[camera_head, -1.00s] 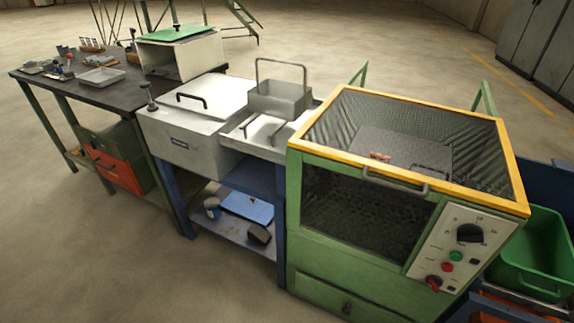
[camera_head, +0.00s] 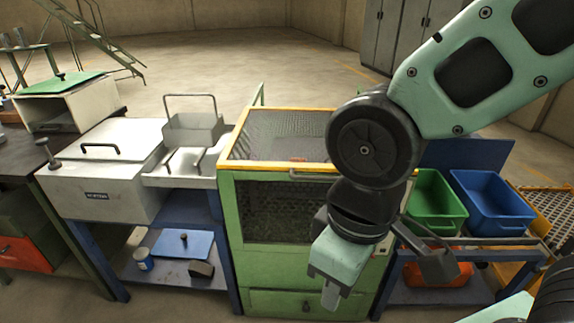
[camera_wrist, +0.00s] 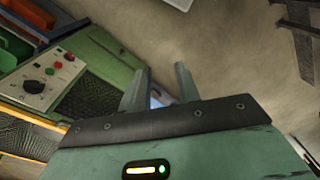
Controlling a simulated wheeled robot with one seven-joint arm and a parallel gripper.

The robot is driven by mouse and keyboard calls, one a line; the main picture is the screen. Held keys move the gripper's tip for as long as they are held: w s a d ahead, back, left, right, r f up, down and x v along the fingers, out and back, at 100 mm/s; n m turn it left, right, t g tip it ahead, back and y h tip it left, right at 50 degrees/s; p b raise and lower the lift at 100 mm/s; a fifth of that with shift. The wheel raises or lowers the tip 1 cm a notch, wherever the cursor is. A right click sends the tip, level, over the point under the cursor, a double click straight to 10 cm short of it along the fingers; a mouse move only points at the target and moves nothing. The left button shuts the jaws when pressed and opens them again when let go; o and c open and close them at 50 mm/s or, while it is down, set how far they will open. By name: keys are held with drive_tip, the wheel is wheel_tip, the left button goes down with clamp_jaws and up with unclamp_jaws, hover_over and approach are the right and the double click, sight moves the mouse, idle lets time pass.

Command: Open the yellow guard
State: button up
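The yellow guard (camera_head: 262,166) is a yellow-framed mesh cover lying shut on top of the green machine (camera_head: 258,272). A grey bar handle (camera_head: 312,176) is on its front edge. My arm hides the guard's right part and most of the control panel. My gripper (camera_head: 330,296) hangs in front of the machine, below and right of the handle, pointing down. In the wrist view its two fingers (camera_wrist: 160,78) stand apart with nothing between them. The control panel (camera_wrist: 40,85) and part of the yellow edge (camera_wrist: 36,122) show at the left there.
A grey lidded box (camera_head: 100,185) and a wire-handled basket (camera_head: 192,128) stand left of the machine. Green (camera_head: 432,205) and blue (camera_head: 492,205) bins sit to the right. Open floor lies behind the machine.

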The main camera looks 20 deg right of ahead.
drive_tip(key=shift+s+a+f+b, duration=0.1)
drive_tip(key=shift+s+f+b, duration=0.2)
drive_tip(key=shift+f, duration=0.2)
drive_tip(key=shift+s+f+b, duration=0.2)
drive_tip(key=shift+f+b, duration=0.15)
drive_tip(key=shift+f, duration=0.1)
